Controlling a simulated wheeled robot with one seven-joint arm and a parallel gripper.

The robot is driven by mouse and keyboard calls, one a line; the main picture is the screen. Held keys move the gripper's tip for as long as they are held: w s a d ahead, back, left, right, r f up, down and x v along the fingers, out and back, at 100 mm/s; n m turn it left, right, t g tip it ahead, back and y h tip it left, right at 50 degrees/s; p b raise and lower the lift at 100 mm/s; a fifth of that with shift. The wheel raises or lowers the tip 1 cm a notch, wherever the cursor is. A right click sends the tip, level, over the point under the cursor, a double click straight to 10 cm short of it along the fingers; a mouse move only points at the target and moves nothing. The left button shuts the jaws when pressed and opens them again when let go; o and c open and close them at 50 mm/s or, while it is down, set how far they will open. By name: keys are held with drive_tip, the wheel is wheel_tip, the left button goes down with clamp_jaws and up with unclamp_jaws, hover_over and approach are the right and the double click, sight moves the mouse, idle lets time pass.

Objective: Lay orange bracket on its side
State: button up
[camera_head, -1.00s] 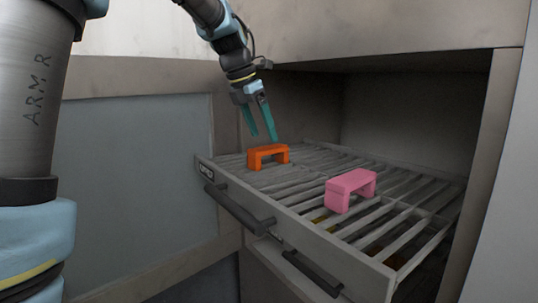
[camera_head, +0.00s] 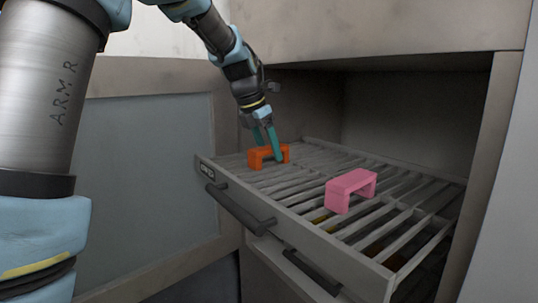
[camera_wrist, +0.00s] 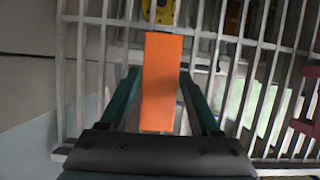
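The orange bracket (camera_head: 284,151) stands upright on its legs, like a small bridge, on the slatted drawer near its left end. My gripper (camera_head: 270,152) is down at the bracket, with one teal finger in front of it and the other partly hidden. In the wrist view, the bracket (camera_wrist: 162,85) lies between the two fingers, one on each side. Narrow gaps show beside it, so the gripper (camera_wrist: 160,72) looks open around the bracket.
A pink bracket (camera_head: 350,187) stands on the slats to the right. The pulled-out drawer (camera_head: 330,258) has a dark handle (camera_head: 240,211) on its front. Cabinet walls close in the back and right. Free slats lie between the brackets.

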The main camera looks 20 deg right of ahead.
clamp_jaws()
drive_tip(key=shift+r, duration=0.1)
idle(0.6)
